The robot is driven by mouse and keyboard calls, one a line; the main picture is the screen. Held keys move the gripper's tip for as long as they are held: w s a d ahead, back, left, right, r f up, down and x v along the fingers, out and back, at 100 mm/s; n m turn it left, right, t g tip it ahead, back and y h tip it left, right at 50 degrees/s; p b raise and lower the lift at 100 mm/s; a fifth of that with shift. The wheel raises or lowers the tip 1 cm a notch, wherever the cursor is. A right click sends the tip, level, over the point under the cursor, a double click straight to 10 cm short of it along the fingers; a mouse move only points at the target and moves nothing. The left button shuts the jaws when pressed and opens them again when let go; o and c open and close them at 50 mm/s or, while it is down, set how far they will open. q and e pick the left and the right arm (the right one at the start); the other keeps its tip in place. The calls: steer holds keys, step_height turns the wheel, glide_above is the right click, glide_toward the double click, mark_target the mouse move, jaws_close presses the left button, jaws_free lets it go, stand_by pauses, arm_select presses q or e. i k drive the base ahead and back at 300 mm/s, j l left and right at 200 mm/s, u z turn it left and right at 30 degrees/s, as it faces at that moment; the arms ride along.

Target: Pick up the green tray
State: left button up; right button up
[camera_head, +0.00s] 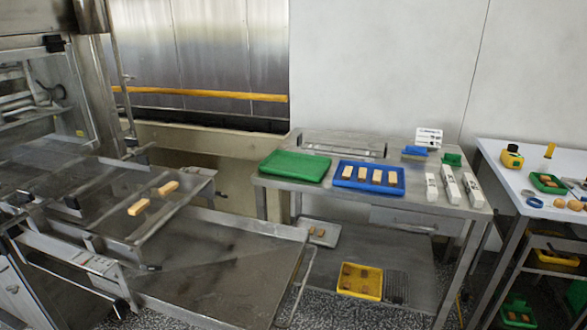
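An empty-looking green tray (295,166) lies flat on the left end of the steel table (268,181), near its left edge. A blue tray (396,189) holding several tan bars sits just right of it. Neither of my grippers shows in the head view, so whether they are open or shut is hidden.
White boxes (449,184) stand at the table's right end. A yellow tray (360,281) is on the lower shelf. A cluttered white table (500,158) stands far right.

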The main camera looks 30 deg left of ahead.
mark_target(314, 168)
steer(key=i+u, duration=0.1)
steer(key=u, duration=0.25)
steer(key=i+l+u, duration=0.1)
steer(key=u, duration=0.25)
